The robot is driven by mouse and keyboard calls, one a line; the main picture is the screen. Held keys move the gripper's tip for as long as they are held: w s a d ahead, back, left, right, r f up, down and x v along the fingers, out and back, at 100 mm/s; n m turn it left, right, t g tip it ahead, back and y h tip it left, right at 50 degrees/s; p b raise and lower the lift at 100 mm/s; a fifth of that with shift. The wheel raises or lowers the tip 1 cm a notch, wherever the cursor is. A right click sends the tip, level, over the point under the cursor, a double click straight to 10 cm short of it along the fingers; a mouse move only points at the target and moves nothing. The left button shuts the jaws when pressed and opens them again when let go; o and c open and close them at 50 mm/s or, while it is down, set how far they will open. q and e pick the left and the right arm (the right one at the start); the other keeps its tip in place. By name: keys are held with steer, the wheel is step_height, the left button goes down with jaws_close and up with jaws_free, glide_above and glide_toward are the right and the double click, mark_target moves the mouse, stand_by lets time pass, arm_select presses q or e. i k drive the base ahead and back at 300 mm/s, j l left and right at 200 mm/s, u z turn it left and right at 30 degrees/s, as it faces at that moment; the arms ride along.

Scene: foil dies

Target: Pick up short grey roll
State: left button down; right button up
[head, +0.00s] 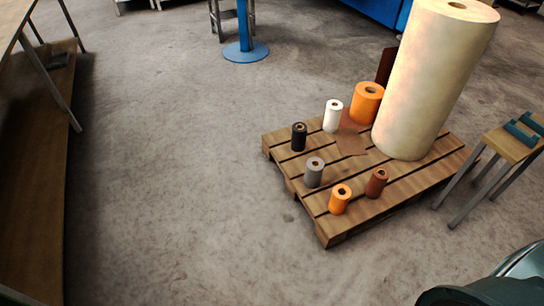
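The short grey roll (314,173) stands upright on the wooden pallet (330,231), near its front left edge. A dark hole shows in its top. It stands apart from the other rolls. A dark teal and pale rounded shape at the bottom right corner looks like part of my own body. I see no gripper fingers in the head view, and nothing touches the grey roll.
On the pallet stand a black roll (299,137), a white roll (333,116), orange rolls (340,201) (366,103), a brown roll (376,184) and a huge cream roll (425,85). A small table (512,145) stands right. Floor left of the pallet is clear.

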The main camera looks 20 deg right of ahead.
mark_target(314, 167)
steer(key=i+u, duration=0.15)
steer(key=i, duration=1.2)
steer(key=i+z, duration=0.4)
steer(key=i+j+z, duration=0.25)
steer(key=z, duration=0.2)
steer(key=i+z, duration=0.25)
steer(key=z, duration=0.15)
steer(key=i+j+z, duration=0.15)
steer(key=z, duration=0.2)
steer(key=i+j+z, duration=0.2)
steer(key=z, duration=0.2)
steer(key=i+j+z, duration=0.2)
steer(key=z, duration=0.2)
